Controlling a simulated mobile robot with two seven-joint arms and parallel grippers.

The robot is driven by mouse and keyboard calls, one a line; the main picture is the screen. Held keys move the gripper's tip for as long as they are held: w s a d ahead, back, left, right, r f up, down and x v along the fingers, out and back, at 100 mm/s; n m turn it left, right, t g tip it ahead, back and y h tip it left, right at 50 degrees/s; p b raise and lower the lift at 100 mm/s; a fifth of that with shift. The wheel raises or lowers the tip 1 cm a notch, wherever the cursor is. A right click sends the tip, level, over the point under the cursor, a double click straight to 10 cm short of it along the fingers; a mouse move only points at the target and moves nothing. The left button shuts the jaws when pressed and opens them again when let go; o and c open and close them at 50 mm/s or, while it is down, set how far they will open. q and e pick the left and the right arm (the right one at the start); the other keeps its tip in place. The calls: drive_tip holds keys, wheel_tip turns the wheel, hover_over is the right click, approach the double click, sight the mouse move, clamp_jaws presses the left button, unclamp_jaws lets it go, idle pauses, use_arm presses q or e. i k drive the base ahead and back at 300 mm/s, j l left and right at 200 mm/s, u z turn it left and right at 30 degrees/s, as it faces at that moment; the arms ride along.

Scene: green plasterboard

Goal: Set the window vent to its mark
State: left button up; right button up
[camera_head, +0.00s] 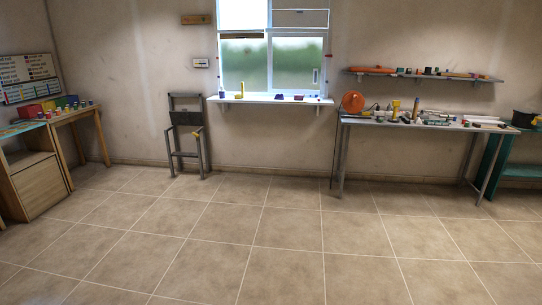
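The window (271,62) is in the far wall, upper middle of the head view. Its lower panes show blurred green. A narrow framed panel (301,18) sits at its upper right and may be the vent; its setting is too small to read. A small upright handle (315,76) shows on the lower right pane. Small red marks show on both side frames. No mark for the vent can be made out. Neither of my grippers is in view.
A sill shelf (262,101) with small objects juts out below the window. A folded step stool (187,138) stands left of it. A cluttered workbench (440,125) is at right, a wooden table (75,115) at left. The tiled floor (260,235) between is clear.

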sight(317, 18)
drive_tip(key=i, duration=5.85)
drive_tip(key=i+j+z, duration=0.15)
drive_tip(key=i+z, duration=0.15)
drive_tip(key=i, duration=0.2)
drive_tip(key=i+j+z, duration=0.3)
drive_tip(key=i, duration=0.15)
drive_tip(key=i+j+z, duration=0.25)
drive_tip(key=i, duration=0.2)
